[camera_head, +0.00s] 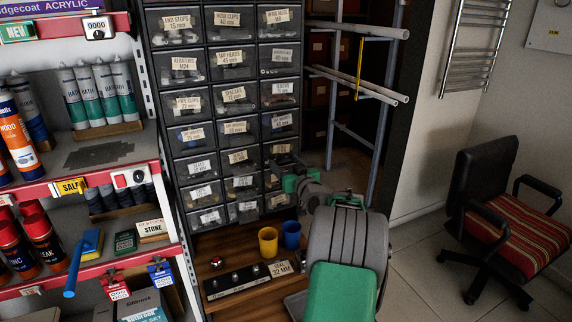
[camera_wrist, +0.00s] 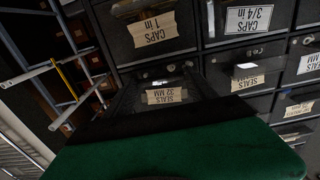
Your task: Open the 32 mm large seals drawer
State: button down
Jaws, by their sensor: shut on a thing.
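The 32 mm seals drawer, with a clear front and a beige label, is in the middle of the wrist view (camera_wrist: 167,96), which shows it upside down. In the head view the drawer (camera_head: 271,181) is low in the right column of the cabinet, partly behind my gripper. My gripper (camera_head: 286,183), green at its end, reaches the front of this drawer and is shut on it. The grasp itself is hidden behind the green part in the wrist view. I cannot tell how far the drawer stands out.
Other labelled drawers, such as the 1 in caps drawer (camera_wrist: 155,30), surround it in the cabinet. Below, a bench holds a yellow cup (camera_head: 268,241), a blue cup (camera_head: 291,234) and a "SEAL 32 MM" card (camera_head: 280,268). A pipe rack (camera_head: 362,85) stands close at the right.

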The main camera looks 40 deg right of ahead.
jog(key=shift+s+a+f+b, duration=0.1)
jog(key=shift+s+b, duration=0.35)
jog(key=shift+s, duration=0.15)
jog(key=b+v, duration=0.8)
jog(key=v, duration=0.6)
jog(key=shift+s+a+r, duration=0.15)
jog(key=shift+r, duration=0.05)
jog(key=shift+c, duration=1.4)
grip_release()
jog(key=b+v, duration=0.1)
jog(key=v, duration=0.7)
